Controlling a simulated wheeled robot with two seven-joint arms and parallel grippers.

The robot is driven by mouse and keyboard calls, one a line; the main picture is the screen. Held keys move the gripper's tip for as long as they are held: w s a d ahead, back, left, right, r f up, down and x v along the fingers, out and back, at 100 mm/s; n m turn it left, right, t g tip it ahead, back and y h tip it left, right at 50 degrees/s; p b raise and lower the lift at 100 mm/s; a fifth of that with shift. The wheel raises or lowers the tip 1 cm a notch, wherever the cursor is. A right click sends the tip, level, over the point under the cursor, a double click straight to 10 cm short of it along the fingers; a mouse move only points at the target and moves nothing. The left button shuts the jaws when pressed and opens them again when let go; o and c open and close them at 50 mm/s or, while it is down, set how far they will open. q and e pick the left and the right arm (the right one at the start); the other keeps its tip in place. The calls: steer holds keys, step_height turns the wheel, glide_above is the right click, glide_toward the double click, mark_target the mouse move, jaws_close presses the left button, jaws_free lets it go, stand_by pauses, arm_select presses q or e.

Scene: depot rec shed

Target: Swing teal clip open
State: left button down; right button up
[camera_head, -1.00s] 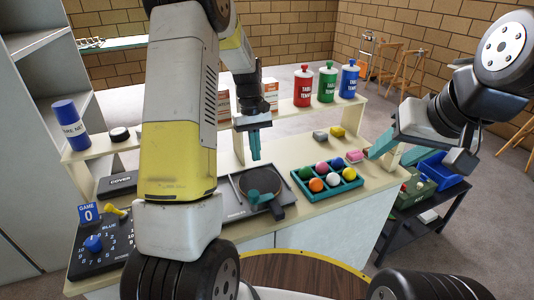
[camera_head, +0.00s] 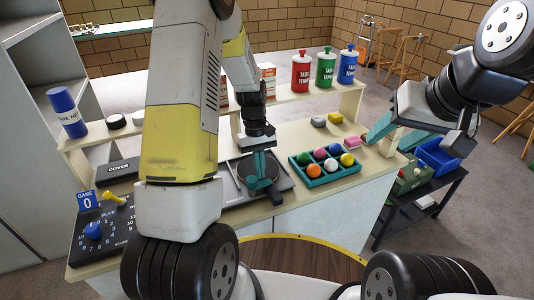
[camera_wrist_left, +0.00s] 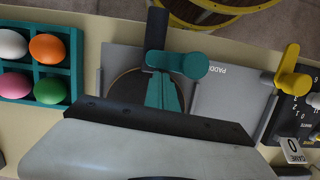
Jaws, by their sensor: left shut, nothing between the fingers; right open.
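The teal clip (camera_head: 258,183) lies across the handle end of a dark round paddle (camera_head: 243,176) on a grey board (camera_head: 285,174). In the left wrist view the clip (camera_wrist_left: 180,63) is a short bar with a round knob at its right end, crossing the black handle (camera_wrist_left: 157,27). My left gripper (camera_head: 261,171) points down over the paddle; its teal fingers (camera_wrist_left: 166,96) are shut and empty, their tips right beside the clip. I cannot tell whether they touch it. My right gripper (camera_head: 376,133) is open and empty, above the bench's right end.
A teal tray (camera_head: 334,180) of coloured balls stands right of the board. A scoreboard (camera_head: 103,227) with a yellow lever (camera_head: 115,198) and a black cover box (camera_head: 117,171) are at left. Red, green and blue bottles (camera_head: 326,67) stand on the back shelf.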

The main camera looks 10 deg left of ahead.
arm_select(q)
steer(key=m, duration=0.1)
steer(key=d+m, duration=0.1)
steer(key=m, duration=0.1)
steer(key=shift+s+d+y, duration=0.15)
steer(key=shift+s+y, duration=0.15)
steer(key=shift+w+a, duration=0.25)
steer(key=shift+a, duration=0.55)
